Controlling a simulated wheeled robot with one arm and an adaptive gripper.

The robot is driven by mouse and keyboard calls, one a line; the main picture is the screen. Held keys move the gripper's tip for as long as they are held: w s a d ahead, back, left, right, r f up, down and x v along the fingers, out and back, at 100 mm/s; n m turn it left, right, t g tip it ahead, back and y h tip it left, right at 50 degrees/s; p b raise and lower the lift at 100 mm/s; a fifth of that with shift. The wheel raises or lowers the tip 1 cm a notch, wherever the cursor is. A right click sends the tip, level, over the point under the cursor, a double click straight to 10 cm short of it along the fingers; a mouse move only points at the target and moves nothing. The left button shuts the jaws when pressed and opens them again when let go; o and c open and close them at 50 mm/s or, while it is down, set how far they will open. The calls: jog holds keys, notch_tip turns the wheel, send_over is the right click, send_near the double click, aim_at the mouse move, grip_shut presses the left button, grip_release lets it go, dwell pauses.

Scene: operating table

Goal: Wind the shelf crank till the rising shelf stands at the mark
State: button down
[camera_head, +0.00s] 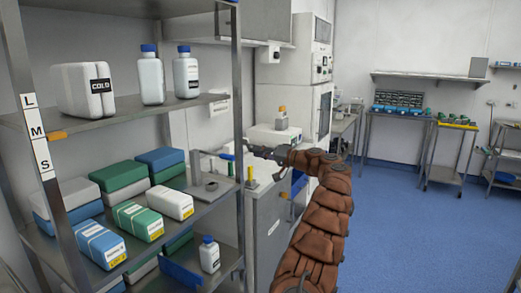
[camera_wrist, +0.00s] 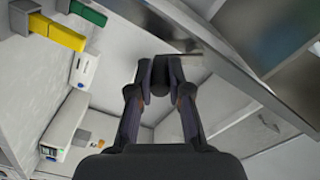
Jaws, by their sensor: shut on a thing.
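My gripper (camera_head: 258,150) is beside the rack's right front post, at the end of my brown-sleeved arm. In the wrist view its two fingers (camera_wrist: 160,85) are closed on a dark rounded knob (camera_wrist: 160,70), which appears to be the crank handle; the crank's arm is mostly hidden. An orange pointer (camera_head: 57,135) at this shelf's left end stands about level with the M on the white L, M, S label strip (camera_head: 38,136).
A lower shelf (camera_head: 205,205) holds green, blue and white boxes. A blue-capped bottle (camera_head: 209,254) stands below it. A grey cabinet (camera_head: 265,215) stands right behind my gripper. Blue floor (camera_head: 420,235) is open at right, with side tables along the far wall.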

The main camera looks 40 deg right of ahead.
jog(key=shift+a+f+m, duration=0.25)
jog(key=shift+a+m, duration=0.05)
jog(key=shift+m, duration=0.5)
jog(key=c, duration=1.1)
grip_release()
jog(key=shift+s+r, duration=0.1)
jog(key=v, duration=1.2)
